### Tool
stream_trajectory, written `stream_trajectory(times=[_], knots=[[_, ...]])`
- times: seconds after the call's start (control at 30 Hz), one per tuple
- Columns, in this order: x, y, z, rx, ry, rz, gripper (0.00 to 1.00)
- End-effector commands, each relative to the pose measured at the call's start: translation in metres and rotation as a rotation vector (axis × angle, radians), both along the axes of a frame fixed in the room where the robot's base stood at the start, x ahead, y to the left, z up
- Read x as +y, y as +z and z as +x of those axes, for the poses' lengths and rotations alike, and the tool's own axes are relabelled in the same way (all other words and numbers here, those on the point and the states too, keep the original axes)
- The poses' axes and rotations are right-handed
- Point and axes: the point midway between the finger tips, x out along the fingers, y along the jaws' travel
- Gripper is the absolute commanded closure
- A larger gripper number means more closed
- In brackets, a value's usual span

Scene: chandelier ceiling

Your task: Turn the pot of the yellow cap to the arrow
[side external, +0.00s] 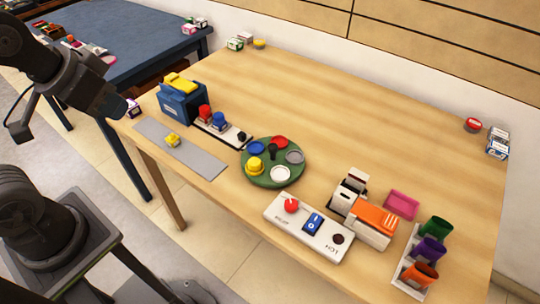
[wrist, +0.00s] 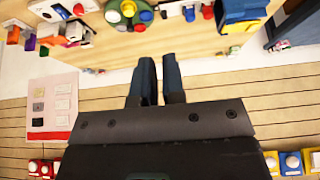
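A round green turntable (side external: 270,182) lies on the wooden table in the side view, with blue, red, grey, white and yellow round places around a black centre post (side external: 272,151). The yellow pot with its domed yellow cap (side external: 254,165) is at its left front. In the wrist view a yellow cap (wrist: 128,8) shows near the top edge. I cannot make out an arrow. My gripper (side external: 123,107) is at the left, off the table's left edge and well away from the turntable. In the wrist view its two fingers (wrist: 160,80) stand slightly apart with nothing between them.
A white panel with a red knob (side external: 291,205) and blue switch sits right of the turntable. Behind-left are a blue toaster-like box (side external: 183,106) and a grey strip (side external: 180,148). A white-orange device (side external: 372,225) and coloured cups stand right. The table's back is mostly clear.

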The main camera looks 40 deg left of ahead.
Motion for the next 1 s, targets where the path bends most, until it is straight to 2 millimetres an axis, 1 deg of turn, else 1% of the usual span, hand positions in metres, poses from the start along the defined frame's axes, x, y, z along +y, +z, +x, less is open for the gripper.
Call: stream_trajectory(times=[0.03,0.07,0.17,0.33,0.43,0.47,0.5,0.57,0.6,0.67,0.7,0.8,0.9,1.0], knots=[[-0.001,0.002,0.004,0.007,-0.002,-0.001,0.86],[-0.002,0.004,0.008,0.015,-0.004,-0.003,0.83],[-0.006,0.011,0.027,0.053,-0.01,-0.007,0.73],[-0.021,0.021,0.079,0.143,-0.027,-0.015,0.57],[-0.033,0.019,0.112,0.196,-0.035,-0.017,0.47],[-0.037,0.017,0.122,0.212,-0.038,-0.017,0.47],[-0.042,0.014,0.135,0.234,-0.041,-0.017,0.47],[-0.051,0.007,0.155,0.266,-0.047,-0.015,0.47],[-0.057,0.002,0.168,0.287,-0.048,-0.014,0.47],[-0.067,-0.009,0.187,0.319,-0.054,-0.011,0.47],[-0.073,-0.017,0.199,0.341,-0.056,-0.009,0.47],[-0.091,-0.04,0.226,0.391,-0.061,-0.002,0.47],[-0.106,-0.064,0.246,0.435,-0.066,0.006,0.47],[-0.117,-0.083,0.26,0.464,-0.067,0.012,0.47]])
